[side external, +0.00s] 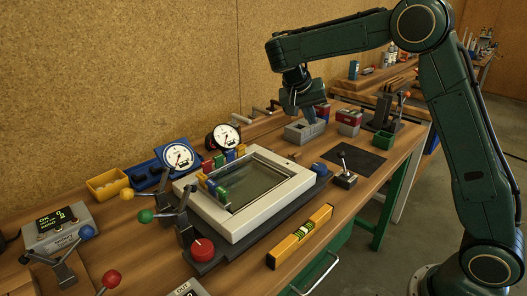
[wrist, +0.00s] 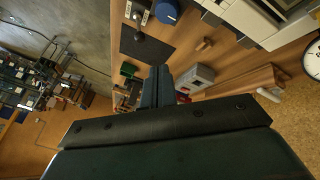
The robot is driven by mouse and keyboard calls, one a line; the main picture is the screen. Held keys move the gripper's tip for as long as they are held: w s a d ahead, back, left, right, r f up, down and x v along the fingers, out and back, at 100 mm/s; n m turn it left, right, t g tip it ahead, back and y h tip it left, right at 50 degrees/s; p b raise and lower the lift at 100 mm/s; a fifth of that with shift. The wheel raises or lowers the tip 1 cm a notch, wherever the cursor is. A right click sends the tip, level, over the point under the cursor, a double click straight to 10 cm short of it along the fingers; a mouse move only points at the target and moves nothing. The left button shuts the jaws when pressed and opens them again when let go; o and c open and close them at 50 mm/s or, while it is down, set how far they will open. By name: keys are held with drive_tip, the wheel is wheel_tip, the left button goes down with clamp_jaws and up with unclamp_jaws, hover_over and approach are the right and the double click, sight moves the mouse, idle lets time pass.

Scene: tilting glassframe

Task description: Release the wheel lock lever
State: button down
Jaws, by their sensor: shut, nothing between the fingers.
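Several levers stand on the bench, and I cannot tell which is the wheel lock lever. A black-knobbed lever (side external: 342,164) on a small grey base stands right of the glass frame (side external: 238,226); it also shows in the wrist view (wrist: 138,27). Yellow-knobbed (side external: 127,193) and green-knobbed (side external: 145,216) levers stand at the frame's left. A red-knobbed lever (side external: 111,279) and a blue-knobbed one (side external: 87,232) are at the front left. My gripper (side external: 309,116) is shut and empty, pointing down by the grey block tray, apart from every lever. Its fingers also show in the wrist view (wrist: 160,72).
A dark mat (side external: 362,163), a blue knob (side external: 320,169) and a yellow spirit level (side external: 300,238) lie around the frame's right. Gauges (side external: 178,156) stand behind. The bench's right front edge has some bare wood.

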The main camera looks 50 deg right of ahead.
sight(343, 162)
drive_tip(key=w+d+f+m+g, duration=0.1)
drive_tip(key=w+f+m+g, duration=0.1)
drive_tip(key=f, duration=0.4)
drive_tip(key=shift+w+f+m+h, duration=0.3)
drive_tip(key=shift+w+f+h, duration=0.1)
drive_tip(key=shift+w, duration=0.25)
drive_tip(key=shift+d+f, duration=0.1)
drive_tip(key=shift+f, duration=0.05)
drive_tip(key=x, duration=1)
drive_tip(key=shift+s+d, duration=0.1)
drive_tip(key=shift+s, duration=0.1)
drive_tip(key=shift+s+d+r, duration=0.35)
drive_tip(key=shift+s+d, duration=0.1)
drive_tip(key=shift+s, duration=0.3)
drive_tip(key=shift+s+d+r, duration=0.15)
drive_tip(key=shift+s+d, duration=0.35)
drive_tip(key=shift+s, duration=0.25)
